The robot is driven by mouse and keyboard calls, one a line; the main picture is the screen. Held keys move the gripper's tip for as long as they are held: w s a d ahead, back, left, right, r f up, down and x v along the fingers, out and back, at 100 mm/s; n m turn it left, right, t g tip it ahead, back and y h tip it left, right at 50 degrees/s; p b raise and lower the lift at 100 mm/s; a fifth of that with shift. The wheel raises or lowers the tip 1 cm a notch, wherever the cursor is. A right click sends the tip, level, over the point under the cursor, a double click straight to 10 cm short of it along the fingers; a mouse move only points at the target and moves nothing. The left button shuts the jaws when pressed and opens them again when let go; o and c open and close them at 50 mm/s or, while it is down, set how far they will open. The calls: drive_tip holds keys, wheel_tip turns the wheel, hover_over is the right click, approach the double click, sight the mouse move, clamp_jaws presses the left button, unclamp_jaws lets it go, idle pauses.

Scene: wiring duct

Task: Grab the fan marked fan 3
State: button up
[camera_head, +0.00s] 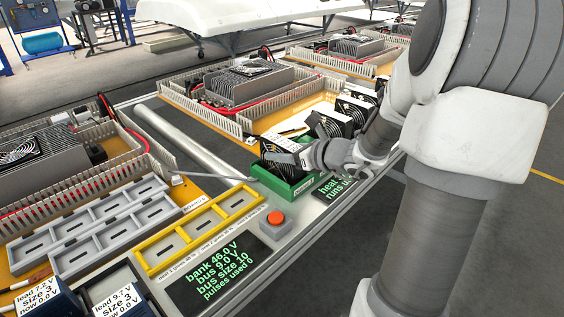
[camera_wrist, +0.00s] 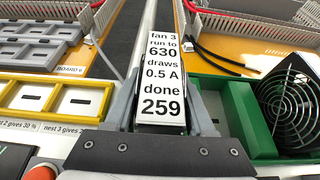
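The fan marked fan 3 (camera_wrist: 160,85) shows in the wrist view as a white label strip between my fingers, reading run to 630, draws 0.5 A, done 259. My gripper (camera_wrist: 162,118) has a grey finger close along each side of it and looks shut on it. The fan's body below the label is mostly hidden. In the head view my gripper (camera_head: 287,157) is over the green tray (camera_head: 288,188), by a black fan face; my wrist partly covers it. In the wrist view another black fan (camera_wrist: 290,103) sits in the tray's right part.
Yellow nests (camera_head: 200,232) and grey nests (camera_head: 110,225) lie left of the tray. A red button (camera_head: 276,218) and a green-lettered display (camera_head: 222,276) are at the front edge. More fans (camera_head: 335,122) stand behind my gripper. A grey tube (camera_head: 185,145) lies along the bench.

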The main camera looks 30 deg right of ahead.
clamp_jaws()
drive_tip(key=shift+r, duration=0.1)
